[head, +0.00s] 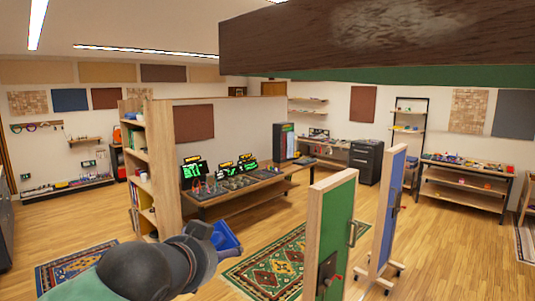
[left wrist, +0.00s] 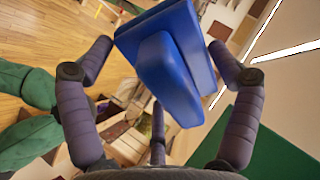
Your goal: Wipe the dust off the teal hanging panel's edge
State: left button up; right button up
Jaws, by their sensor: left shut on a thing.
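The hanging panel (head: 270,45) juts across the top right of the head view. Its near edge is dark brown wood, and a strip of its green-teal face shows below. A pale dust patch (head: 395,20) lies on that edge. My left gripper (head: 212,240) is at the lower middle, well below and left of the panel. It is shut on a blue wiping block (head: 227,238), apart from the panel. In the left wrist view the block (left wrist: 168,65) sits between the purple-grey fingers. A dark green surface (left wrist: 270,140) shows at right there. My right gripper is not in view.
A standing green panel (head: 335,225) and a blue panel (head: 388,205), both with handles, stand right of my left arm. A wooden bookshelf (head: 160,170) stands behind it at left. A bench (head: 225,193) with lit devices is farther back. Wood floor is open at right.

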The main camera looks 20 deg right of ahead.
pick_arm(q)
jog(key=s+d+r+m+h+p, duration=0.25)
jog(key=s+r, duration=0.25)
jog(key=r, duration=0.5)
jog(key=s+d+r+m+h+p, duration=0.1)
jog(key=s+r+h+p, duration=0.3)
jog(key=r, duration=0.6)
jog(key=m+g+h+p, duration=0.2)
jog(key=m+g+h, duration=0.1)
send_near(340, 36)
jog(key=shift+p+x, duration=0.7)
jog(key=shift+x, duration=1.7)
jog(key=shift+x, duration=0.95)
